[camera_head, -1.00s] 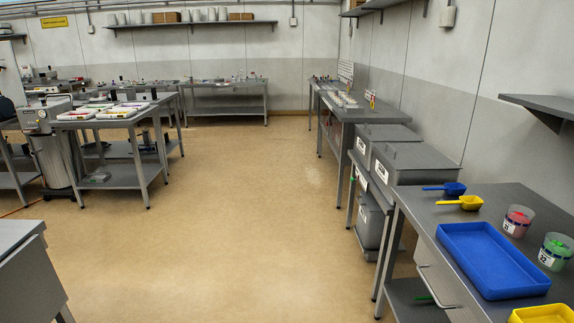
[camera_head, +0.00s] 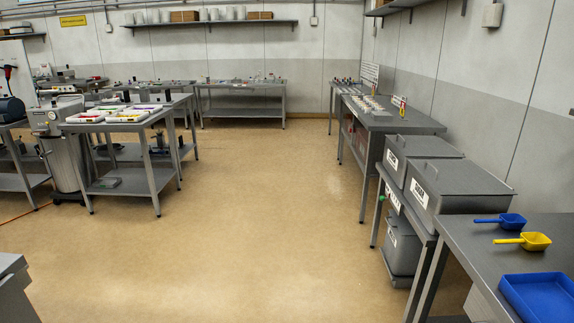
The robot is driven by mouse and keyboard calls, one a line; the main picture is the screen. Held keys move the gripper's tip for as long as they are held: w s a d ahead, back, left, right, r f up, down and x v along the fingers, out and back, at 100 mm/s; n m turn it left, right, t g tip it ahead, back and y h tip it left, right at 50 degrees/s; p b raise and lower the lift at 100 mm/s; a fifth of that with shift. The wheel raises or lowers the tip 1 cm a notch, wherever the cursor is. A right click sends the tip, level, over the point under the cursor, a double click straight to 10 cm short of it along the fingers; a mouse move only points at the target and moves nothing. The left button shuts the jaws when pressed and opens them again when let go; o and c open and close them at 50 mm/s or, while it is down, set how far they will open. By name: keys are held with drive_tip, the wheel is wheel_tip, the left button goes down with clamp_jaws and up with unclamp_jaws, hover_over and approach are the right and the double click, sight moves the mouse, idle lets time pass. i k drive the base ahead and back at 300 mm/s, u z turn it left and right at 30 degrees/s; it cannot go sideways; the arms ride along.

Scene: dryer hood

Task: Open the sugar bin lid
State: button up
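Two grey lidded bins stand side by side on a rack along the right wall. The nearer bin (camera_head: 462,187) and the farther bin (camera_head: 420,155) each have a flat grey lid that looks closed, and a white label on the front. A third grey bin (camera_head: 402,245) sits on the lower shelf. The label print is too small for me to tell surely which is the sugar bin. My gripper is not in view.
A steel table (camera_head: 470,245) at the lower right holds a blue scoop (camera_head: 510,221), a yellow scoop (camera_head: 533,241) and a blue tray (camera_head: 545,295). A grey bench corner (camera_head: 14,290) is at the lower left. The tan floor (camera_head: 240,220) between is clear.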

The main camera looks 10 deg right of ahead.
sight(447, 177)
drive_tip(key=u, duration=0.15)
drive_tip(key=i, duration=1.35)
drive_tip(key=u, duration=0.1)
